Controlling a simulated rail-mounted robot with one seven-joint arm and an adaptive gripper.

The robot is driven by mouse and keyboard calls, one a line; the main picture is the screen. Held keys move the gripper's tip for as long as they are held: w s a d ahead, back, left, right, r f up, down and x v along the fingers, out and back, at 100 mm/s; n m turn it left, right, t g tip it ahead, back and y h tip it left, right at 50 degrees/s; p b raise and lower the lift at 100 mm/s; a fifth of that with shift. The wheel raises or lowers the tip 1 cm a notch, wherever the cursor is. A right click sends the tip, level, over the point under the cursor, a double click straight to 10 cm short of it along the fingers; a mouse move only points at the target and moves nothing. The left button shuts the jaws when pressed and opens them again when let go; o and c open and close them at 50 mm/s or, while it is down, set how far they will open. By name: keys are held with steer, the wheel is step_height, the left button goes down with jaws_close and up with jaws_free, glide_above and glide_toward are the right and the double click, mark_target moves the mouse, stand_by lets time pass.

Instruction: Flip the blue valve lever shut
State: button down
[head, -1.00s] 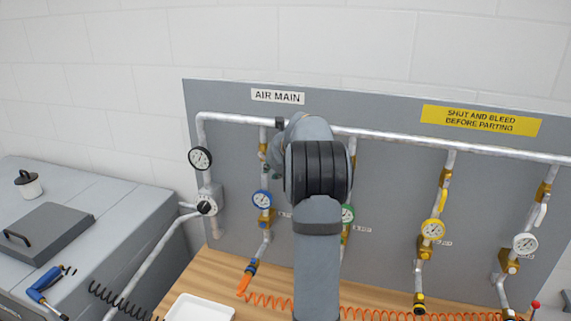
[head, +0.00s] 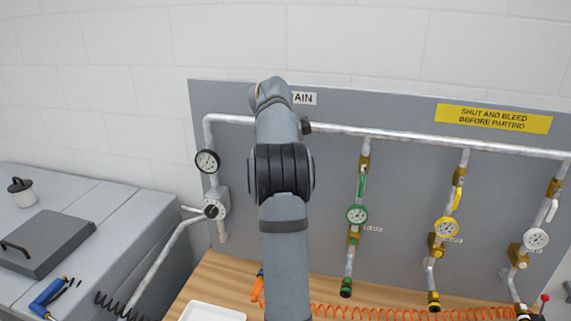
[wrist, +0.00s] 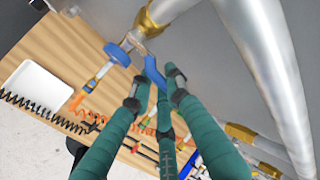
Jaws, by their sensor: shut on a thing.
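The blue valve lever (wrist: 153,72) shows in the wrist view, just above centre, near a brass fitting (wrist: 152,18) on a silver pipe. My gripper (wrist: 155,90), with green fingers and dark tips, is shut on the end of the lever. The blue-rimmed gauge (wrist: 117,54) sits just left of the lever. I cannot tell the lever's exact angle to its pipe. In the head view my arm hides my gripper, the lever and most of the blue line.
The green (head: 357,214), yellow (head: 446,229) and white (head: 536,240) gauge lines hang to the right, below the main pipe (head: 400,136). A black gauge (head: 207,161) is at left. An orange coiled hose (head: 400,311) and a white tray (head: 212,312) lie on the wooden bench.

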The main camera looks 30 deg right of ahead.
steer(key=shift+r, duration=0.15)
steer(key=c, duration=1.8)
jaws_free()
steer(key=shift+w, duration=0.1)
steer(key=shift+o, duration=0.6)
steer(key=v, duration=1.2)
